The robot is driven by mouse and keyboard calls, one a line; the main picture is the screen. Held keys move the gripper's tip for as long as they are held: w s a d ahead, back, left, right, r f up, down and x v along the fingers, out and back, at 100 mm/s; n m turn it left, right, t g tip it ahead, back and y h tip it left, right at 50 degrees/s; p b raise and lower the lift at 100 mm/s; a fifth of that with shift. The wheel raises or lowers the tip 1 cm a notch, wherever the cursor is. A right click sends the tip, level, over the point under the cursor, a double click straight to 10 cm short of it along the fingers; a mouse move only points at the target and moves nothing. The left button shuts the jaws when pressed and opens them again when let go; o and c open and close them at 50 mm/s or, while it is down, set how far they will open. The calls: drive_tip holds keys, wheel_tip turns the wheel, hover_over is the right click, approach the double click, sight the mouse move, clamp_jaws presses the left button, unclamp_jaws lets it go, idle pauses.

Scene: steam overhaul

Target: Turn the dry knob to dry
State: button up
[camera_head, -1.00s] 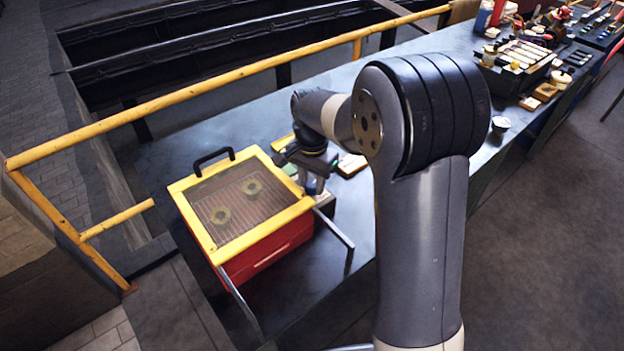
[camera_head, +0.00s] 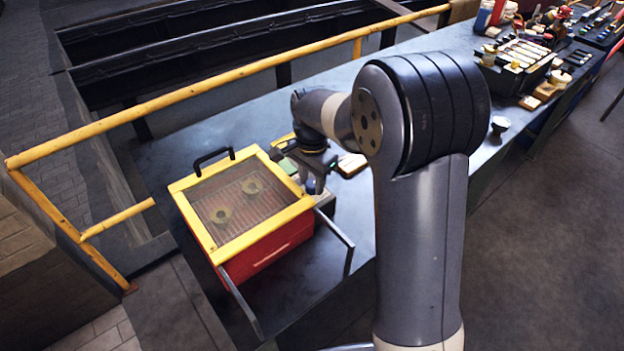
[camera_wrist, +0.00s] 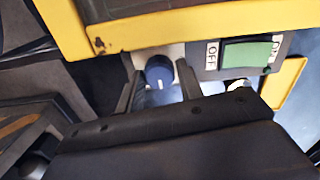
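A blue knob (camera_wrist: 160,72) with a white mark on its face shows in the wrist view, on a pale panel under a yellow edge. My gripper (camera_wrist: 160,88) has one finger on each side of the knob, with a small gap visible at both sides. I cannot tell whether either finger touches it. No "dry" lettering is readable. In the head view, my gripper (camera_head: 317,185) is at the right side of the red box (camera_head: 270,248) with a yellow-framed clear lid (camera_head: 240,205); the knob is hidden there.
A green switch (camera_wrist: 250,52) marked OFF and ON is right of the knob. Metal bars (camera_head: 345,240) stick out from the box's front. A yellow rail (camera_head: 220,85) runs behind the bench.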

sight(312, 183)
drive_tip(key=shift+o, duration=0.3)
wheel_tip(312, 183, up, 11)
idle(0.5)
drive_tip(key=shift+f, duration=0.15)
wheel_tip(312, 183, down, 11)
drive_tip(key=shift+r, duration=0.1)
drive_tip(key=shift+n, duration=0.3)
idle(0.5)
